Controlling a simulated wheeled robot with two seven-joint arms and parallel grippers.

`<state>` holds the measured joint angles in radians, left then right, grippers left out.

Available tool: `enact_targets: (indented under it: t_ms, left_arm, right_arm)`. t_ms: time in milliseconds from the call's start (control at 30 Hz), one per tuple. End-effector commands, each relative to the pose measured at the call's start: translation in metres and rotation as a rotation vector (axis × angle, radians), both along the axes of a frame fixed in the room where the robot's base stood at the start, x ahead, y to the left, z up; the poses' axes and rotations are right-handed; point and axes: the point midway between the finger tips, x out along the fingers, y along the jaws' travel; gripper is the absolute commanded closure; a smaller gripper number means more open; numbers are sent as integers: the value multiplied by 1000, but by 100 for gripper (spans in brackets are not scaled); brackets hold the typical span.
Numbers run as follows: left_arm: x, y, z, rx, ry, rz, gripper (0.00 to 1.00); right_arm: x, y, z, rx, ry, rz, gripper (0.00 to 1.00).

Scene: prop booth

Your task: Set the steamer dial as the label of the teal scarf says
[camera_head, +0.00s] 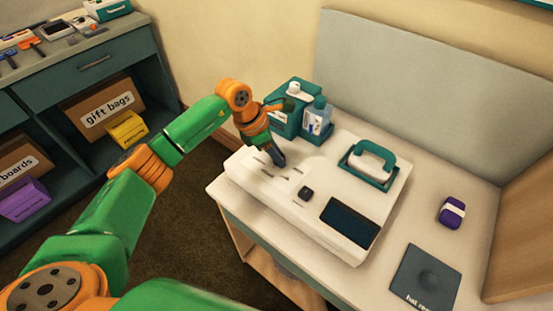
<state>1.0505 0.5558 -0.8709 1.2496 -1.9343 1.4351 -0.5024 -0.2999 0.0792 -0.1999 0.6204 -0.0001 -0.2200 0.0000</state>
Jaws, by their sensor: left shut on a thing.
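The steamer (318,218) is a white, flat-topped unit on the table, with a dark screen (350,222) and a small black knob (306,192). A white handpiece sits in a teal cradle (372,164) at its back right. My left gripper (277,157) points down at the steamer's left top and is shut on what appears to be the steamer dial. The fingers hide the dial, so its setting cannot be seen. Small dark marks show around that spot, too small to read. No teal scarf or label is in view. My right gripper is not in view.
A teal box and bottle (317,117) stand behind my left gripper. A purple item with a white band (452,212) and a dark grey pad (426,276) lie at the right. Shelves at the left hold a "gift bags" box (103,106). The table between steamer and pad is clear.

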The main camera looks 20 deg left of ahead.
Motion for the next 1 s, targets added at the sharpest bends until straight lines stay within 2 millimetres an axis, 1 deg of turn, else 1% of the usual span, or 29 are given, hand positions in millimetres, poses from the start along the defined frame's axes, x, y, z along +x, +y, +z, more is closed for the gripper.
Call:
enact_targets:
  t_ms: [33, 200, 300, 500, 700, 1000]
  left_arm:
    - [2, 1, -7, -1, -5, -37, 100]
    - [2, 1, -5, -1, -4, -192, 100]
    - [3, 0, -4, -1, -4, -277, 100]
    - [3, 1, -2, -1, -1, -426, 100]
    - [3, 1, -1, 0, 0, -536, 100]
    - [4, 1, 0, 0, 0, -615, 100]
  right_arm:
    - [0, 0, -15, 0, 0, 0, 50]
    - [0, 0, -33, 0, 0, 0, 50]
    - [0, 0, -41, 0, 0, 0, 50]
    - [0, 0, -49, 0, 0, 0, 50]
    - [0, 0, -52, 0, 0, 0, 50]
    - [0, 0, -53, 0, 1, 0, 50]
